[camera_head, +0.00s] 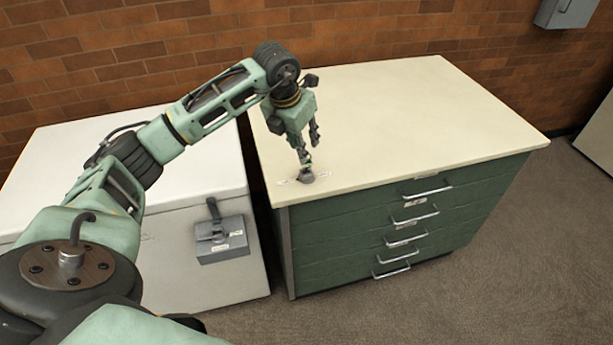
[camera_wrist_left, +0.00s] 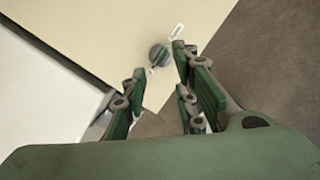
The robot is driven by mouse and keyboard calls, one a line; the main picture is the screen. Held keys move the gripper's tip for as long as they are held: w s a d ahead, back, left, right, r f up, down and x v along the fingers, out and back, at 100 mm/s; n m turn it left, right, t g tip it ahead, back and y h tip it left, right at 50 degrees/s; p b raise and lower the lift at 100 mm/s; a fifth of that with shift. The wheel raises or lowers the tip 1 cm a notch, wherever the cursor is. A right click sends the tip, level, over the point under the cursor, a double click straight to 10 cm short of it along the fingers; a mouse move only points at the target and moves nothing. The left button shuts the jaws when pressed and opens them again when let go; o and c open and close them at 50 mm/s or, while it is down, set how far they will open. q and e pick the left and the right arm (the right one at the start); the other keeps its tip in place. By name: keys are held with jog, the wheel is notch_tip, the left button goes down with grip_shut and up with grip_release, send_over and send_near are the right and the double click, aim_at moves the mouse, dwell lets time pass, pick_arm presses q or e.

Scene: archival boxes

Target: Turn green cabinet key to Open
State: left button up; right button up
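The green cabinet (camera_head: 400,225) has a cream top (camera_head: 420,115) and several drawers with metal handles. A small dark round key lock (camera_head: 306,177) sits on its top near the front left corner, with small pale labels beside it. My left gripper (camera_head: 310,155) points down just above the lock. In the left wrist view, the round key (camera_wrist_left: 159,56) shows beyond the fingertips and roughly between them. The left gripper (camera_wrist_left: 160,85) is open, its green-padded fingers apart. I cannot tell whether a finger touches the key. The label wording is unreadable. My right gripper is not in view.
A white cabinet (camera_head: 170,250) stands to the left across a narrow gap. A grey lever box (camera_head: 220,240) is on its front. A brick wall (camera_head: 400,30) is behind, with a grey box (camera_head: 566,12) at upper right. Carpet (camera_head: 540,240) is clear at right.

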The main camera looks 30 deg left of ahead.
pick_arm(q)
jog(key=a+m+h, duration=0.1)
jog(key=m, duration=0.3)
jog(key=m+h+b, duration=0.1)
jog(key=m+b, duration=0.3)
jog(key=b, duration=0.1)
send_over(307, 175)
jog(key=a, duration=0.2)
jog(key=shift+g, duration=0.4)
jog(key=x, duration=0.4)
jog(key=s+x, duration=0.1)
jog(key=x, duration=0.1)
jog(key=shift+a+f, duration=0.1)
jog(key=shift+a, duration=0.25)
jog(key=shift+x, duration=0.8)
jog(key=shift+c, duration=0.7)
grip_shut()
